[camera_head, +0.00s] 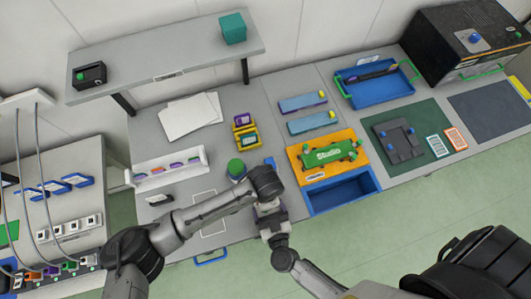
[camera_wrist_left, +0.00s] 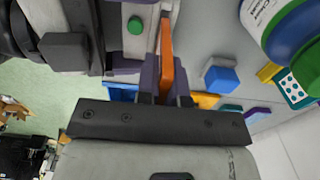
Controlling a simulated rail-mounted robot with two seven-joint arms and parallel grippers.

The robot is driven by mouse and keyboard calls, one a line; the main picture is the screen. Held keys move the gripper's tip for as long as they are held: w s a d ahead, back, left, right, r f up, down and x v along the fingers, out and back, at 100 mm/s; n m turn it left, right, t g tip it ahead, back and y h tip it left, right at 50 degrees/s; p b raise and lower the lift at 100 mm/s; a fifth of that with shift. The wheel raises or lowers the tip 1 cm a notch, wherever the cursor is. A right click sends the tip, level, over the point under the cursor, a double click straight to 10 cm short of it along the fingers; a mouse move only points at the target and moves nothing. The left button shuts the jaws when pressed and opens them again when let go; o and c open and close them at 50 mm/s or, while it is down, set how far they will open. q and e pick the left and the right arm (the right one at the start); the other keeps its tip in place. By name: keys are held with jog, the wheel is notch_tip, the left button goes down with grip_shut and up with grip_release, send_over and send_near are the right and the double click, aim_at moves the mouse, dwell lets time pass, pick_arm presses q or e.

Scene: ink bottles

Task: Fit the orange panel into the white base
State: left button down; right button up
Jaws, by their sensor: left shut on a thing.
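My left gripper (camera_wrist_left: 166,88) is shut on the orange panel (camera_wrist_left: 167,58), seen edge-on between the purple fingers in the left wrist view. In the head view my left gripper (camera_head: 266,208) points down near the table's front edge, and the panel is hidden there. My right arm comes up from below and meets it; my right gripper (camera_head: 272,226) is too small and covered to read. A pale part with a green button (camera_wrist_left: 135,25) is close beside the panel in the wrist view. I cannot tell whether it belongs to the white base or whether they touch.
A green-capped bottle (camera_head: 236,168) stands just behind my left wrist. To the right is an orange-topped box (camera_head: 352,136) with a blue open drawer (camera_head: 342,194). A white rack (camera_head: 150,182) with coloured items stands at left. White sheets (camera_head: 188,116) lie behind.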

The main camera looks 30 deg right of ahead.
pick_arm(q)
jog(key=shift+f, duration=1.05)
dwell(2.0)
jog(key=c, duration=0.8)
grip_release()
jog(key=shift+r, duration=4)
pick_arm(e)
jog(key=o, duration=0.8)
